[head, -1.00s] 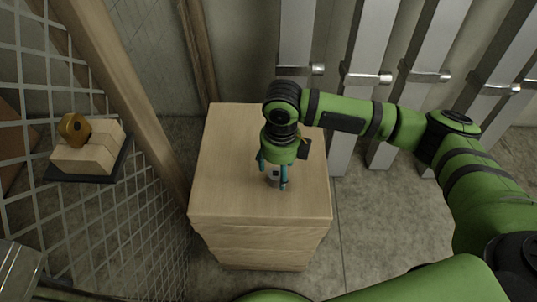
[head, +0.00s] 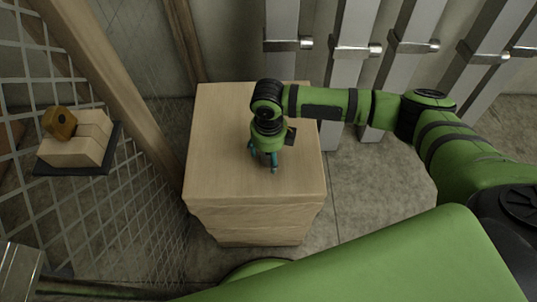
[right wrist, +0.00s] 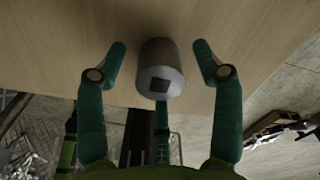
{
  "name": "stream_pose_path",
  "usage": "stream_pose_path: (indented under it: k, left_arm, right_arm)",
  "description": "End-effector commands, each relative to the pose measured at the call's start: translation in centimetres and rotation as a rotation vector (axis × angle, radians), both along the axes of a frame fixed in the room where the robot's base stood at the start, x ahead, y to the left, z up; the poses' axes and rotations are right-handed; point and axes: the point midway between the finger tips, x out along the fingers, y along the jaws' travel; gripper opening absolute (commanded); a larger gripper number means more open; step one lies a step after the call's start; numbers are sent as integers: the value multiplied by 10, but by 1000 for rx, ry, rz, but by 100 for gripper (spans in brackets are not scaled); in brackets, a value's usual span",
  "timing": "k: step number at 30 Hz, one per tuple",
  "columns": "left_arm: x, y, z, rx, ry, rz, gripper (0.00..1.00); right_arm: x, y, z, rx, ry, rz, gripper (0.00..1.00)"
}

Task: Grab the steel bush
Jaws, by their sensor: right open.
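The steel bush (right wrist: 160,70) is a short grey cylinder with a dark square mark on its near end. In the right wrist view it sits on the wooden surface between the fingers of my right gripper (right wrist: 160,58). A gap shows on each side of it, so the two side fingers do not touch it. A third finger is below it in the picture; whether that one touches cannot be told. In the head view my right gripper (head: 262,160) is low over the wooden block's top, and its fingers mostly hide the bush. My left gripper is not in view.
The wooden block (head: 220,180) has a bare top around the gripper. A wire mesh panel (head: 140,210) and a slanted wooden post (head: 120,90) stand left. A small shelf (head: 75,172) holds wood pieces and a brown roll (head: 59,123). Metal beams (head: 345,90) lean behind.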

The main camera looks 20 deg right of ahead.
Motion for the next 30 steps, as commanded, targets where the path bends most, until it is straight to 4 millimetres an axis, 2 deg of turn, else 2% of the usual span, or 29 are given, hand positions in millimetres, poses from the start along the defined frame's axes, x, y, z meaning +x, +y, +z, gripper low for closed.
stream_pose_path:
  k: [1,5,6,19,23,26,30]
  left_arm:
    - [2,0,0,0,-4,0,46]
    - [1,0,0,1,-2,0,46]
    - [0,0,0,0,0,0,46]
    - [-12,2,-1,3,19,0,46]
    - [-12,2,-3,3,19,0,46]
    - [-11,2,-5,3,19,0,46]
    - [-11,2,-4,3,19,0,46]
  right_arm:
    - [0,0,0,0,0,0,55]
    - [0,0,0,0,0,0,3]
    - [0,0,0,0,0,0,0]
    - [1,0,7,1,-3,-2,0]
    - [2,0,21,1,-4,0,0]
    - [3,1,42,4,-7,0,0]
    - [-28,-4,59,2,-1,3,0]
